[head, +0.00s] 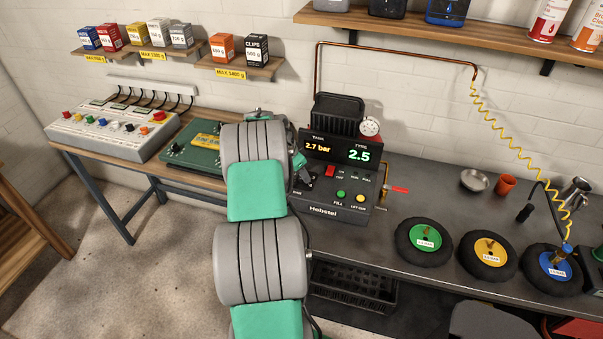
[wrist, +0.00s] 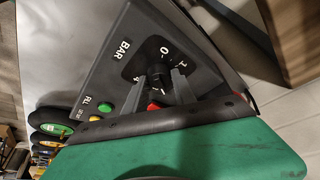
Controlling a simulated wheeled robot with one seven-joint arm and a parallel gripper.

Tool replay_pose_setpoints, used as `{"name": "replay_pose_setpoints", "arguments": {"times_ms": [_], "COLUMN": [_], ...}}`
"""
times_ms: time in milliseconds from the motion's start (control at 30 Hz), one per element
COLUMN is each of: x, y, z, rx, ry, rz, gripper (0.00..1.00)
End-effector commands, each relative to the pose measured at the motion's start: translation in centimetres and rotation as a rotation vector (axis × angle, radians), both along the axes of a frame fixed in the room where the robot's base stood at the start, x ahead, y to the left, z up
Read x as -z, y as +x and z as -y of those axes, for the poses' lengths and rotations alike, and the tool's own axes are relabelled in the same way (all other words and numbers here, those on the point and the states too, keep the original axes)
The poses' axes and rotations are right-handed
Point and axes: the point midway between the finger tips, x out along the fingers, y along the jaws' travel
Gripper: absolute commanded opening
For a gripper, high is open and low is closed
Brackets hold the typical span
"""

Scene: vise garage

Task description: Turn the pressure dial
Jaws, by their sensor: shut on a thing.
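The pressure dial (wrist: 158,68) is a black knob on the front of the dark inflator box (head: 335,190), with a white number scale around it and the word BAR beside it. In the wrist view, the two grey fingers of my gripper (wrist: 163,77) reach the knob and are shut on it. The fingers cover part of the knob and scale, so its exact setting is not clear. In the head view my arm hides most of my gripper and the dial. The box's display (head: 342,150) reads 2.7 bar for the tank and 2.5 for the tyre.
A red switch (head: 330,171), a green button (head: 341,194) and a yellow button (head: 360,198) sit near the dial. Several small wheels, including a green-hubbed one (head: 424,241), lie on the bench to the right. A green case (head: 187,145) stands left of my arm.

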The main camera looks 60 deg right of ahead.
Motion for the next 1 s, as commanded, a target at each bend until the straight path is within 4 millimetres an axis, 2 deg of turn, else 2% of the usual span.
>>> {"name": "replay_pose_setpoints", "arguments": {"times_ms": [33,300,667,1000], "x": [-0.01,-0.02,0.13,0.28], "y": [-0.01,-0.02,-0.04,-0.18], "z": [-0.01,-0.01,-0.02,-0.02], "rx": [0.0,0.0,-0.031,-0.222], "ry": [0.0,0.0,0.0,-0.003], "rz": [0.0,0.0,0.0,0.001], "gripper": [0.2,0.0,0.0,0.0]}}
